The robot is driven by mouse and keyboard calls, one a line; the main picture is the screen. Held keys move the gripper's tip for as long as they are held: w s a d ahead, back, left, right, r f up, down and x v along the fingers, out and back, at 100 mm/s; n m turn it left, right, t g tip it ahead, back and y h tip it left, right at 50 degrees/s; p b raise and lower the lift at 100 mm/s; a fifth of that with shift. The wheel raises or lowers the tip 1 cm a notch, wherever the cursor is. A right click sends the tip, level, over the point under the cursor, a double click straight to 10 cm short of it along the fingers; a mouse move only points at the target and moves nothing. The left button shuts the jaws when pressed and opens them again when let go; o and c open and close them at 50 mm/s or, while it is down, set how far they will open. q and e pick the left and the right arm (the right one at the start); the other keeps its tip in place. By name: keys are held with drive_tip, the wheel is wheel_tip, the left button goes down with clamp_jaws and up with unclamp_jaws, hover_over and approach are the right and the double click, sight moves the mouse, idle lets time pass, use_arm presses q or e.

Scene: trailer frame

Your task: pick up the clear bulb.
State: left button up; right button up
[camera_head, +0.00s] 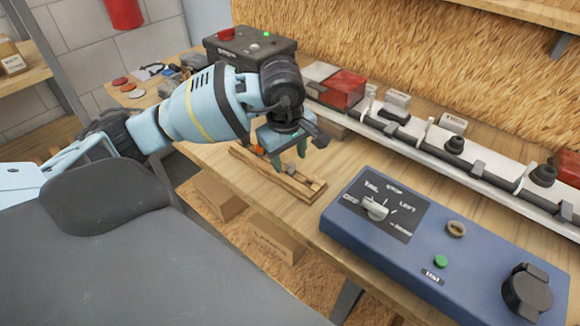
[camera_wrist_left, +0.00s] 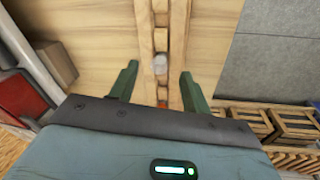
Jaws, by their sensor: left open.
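The clear bulb (camera_wrist_left: 159,63) is a small greyish round thing seated in a narrow wooden rack (camera_wrist_left: 180,25). In the head view the bulb (camera_head: 291,169) shows just below my fingers, in the rack (camera_head: 306,190) on the bench. My left gripper (camera_wrist_left: 160,72) is open, its green fingers one on each side of the rack in the wrist view, with the bulb between them in the picture. In the head view the left gripper (camera_head: 290,157) points down over the rack. Whether the fingers touch anything cannot be told. My right gripper is not in view.
An orange piece (camera_head: 259,149) sits in the same rack, beside the gripper. A blue control box (camera_head: 340,215) with a dial stands to the right. A white rail (camera_head: 480,165) with sockets and a red lamp (camera_head: 343,88) runs behind. A dark box (camera_head: 235,50) stands at the back left.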

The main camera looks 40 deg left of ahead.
use_arm(q)
drive_tip(key=shift+w+f, duration=0.25)
drive_tip(key=shift+f, duration=0.95)
drive_tip(key=c, duration=0.8)
drive_tip(key=shift+r, duration=0.1)
drive_tip(key=shift+r, duration=0.55)
wheel_tip(320, 180, up, 2)
drive_tip(key=shift+r, duration=0.2)
drive_tip(key=s+d+r, duration=0.1)
drive_tip(key=s+d, duration=0.2)
drive_tip(key=s, duration=1.2)
drive_tip(key=shift+s+r, duration=0.15)
drive_tip(key=shift+s, duration=0.25)
